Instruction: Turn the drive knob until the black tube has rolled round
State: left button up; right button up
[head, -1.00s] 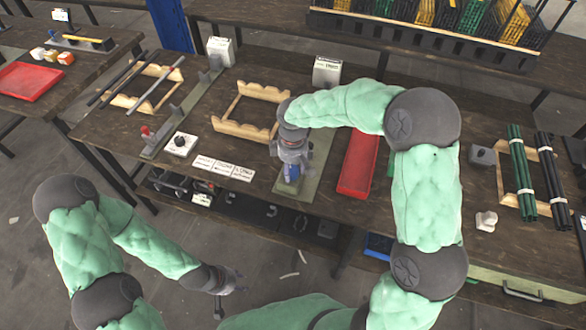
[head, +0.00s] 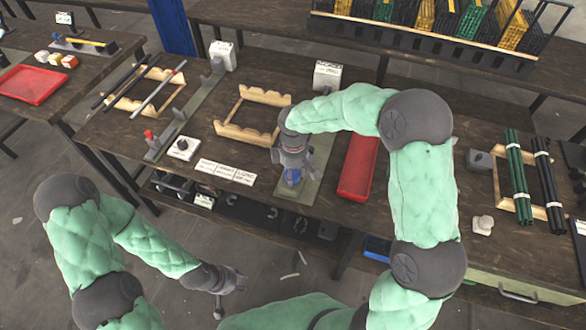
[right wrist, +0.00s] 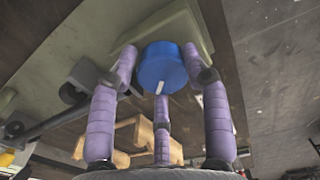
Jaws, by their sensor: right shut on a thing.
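The blue drive knob (head: 292,176) is at the near end of a grey-green fixture plate (head: 298,194). My right gripper (head: 290,167) is shut on it. In the right wrist view, purple fingers surround the knob (right wrist: 163,66), which carries a white mark on its face. A dark tube (right wrist: 60,118) lies along the fixture at the left of that view; whether it is the task's black tube I cannot tell. In the head view my right arm hides much of the fixture. My left gripper (head: 231,292) hangs empty in front of the table, its fingers apart.
An empty wooden cradle (head: 240,133) stands left of the fixture, and a red tray (head: 358,170) lies to its right. Black and grey rods (head: 130,82) rest on another cradle at the far left. Green and black tube bundles (head: 520,175) lie at the right. White label cards (head: 225,171) lie in front.

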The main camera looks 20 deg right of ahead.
jog(key=n+p, duration=0.3)
jog(key=shift+s+d+f, duration=0.1)
jog(key=shift+s, duration=0.25)
jog(key=shift+f+n+p, duration=0.2)
jog(key=shift+n+p, duration=0.65)
jog(key=shift+n, duration=0.05)
jog(key=o, duration=1.1)
jog(key=shift+d, duration=0.1)
jog(key=shift+w+d, duration=0.1)
jog(key=shift+r, duration=0.1)
jog(key=shift+w, duration=0.1)
